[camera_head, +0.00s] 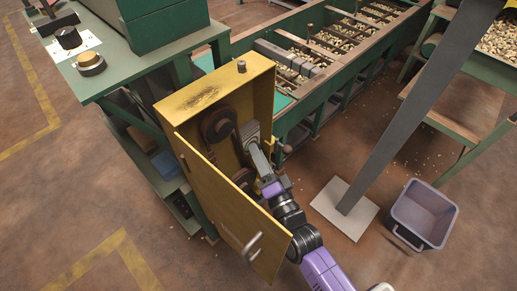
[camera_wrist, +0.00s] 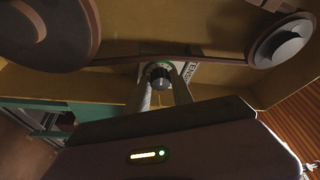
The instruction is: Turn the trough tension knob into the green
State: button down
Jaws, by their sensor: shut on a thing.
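The tension knob (camera_wrist: 160,74) is a small dark round knob on a pale labelled plate (camera_wrist: 193,72) inside the yellow cabinet (camera_head: 222,84). My gripper (camera_wrist: 162,84) is shut on the knob, one finger on each side of it in the wrist view. A thin coloured scale shows around the knob, but it is too small to tell where the pointer stands. In the head view my gripper (camera_head: 254,146) reaches into the open cabinet from the right, and the knob is hidden there.
The cabinet door (camera_head: 225,205) hangs open to the left of my arm. Pulleys (camera_wrist: 280,44) and a belt (camera_wrist: 190,53) sit close to my gripper. A grey post (camera_head: 420,85) and a purple-grey bin (camera_head: 424,210) stand right. A nut trough (camera_head: 350,55) runs behind.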

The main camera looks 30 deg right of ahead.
jog(key=shift+m+g+h+p, duration=0.3)
jog(key=shift+m+h+p, duration=0.1)
jog(key=shift+m+p, duration=0.65)
jog(key=c, duration=1.4)
grip_release()
jog(key=shift+s, duration=0.1)
jog(key=s, duration=0.5)
jog(key=s+p, duration=0.1)
jog(key=s, duration=0.1)
jog(key=shift+s+a+f, duration=0.2)
jog(key=shift+a+f, duration=0.1)
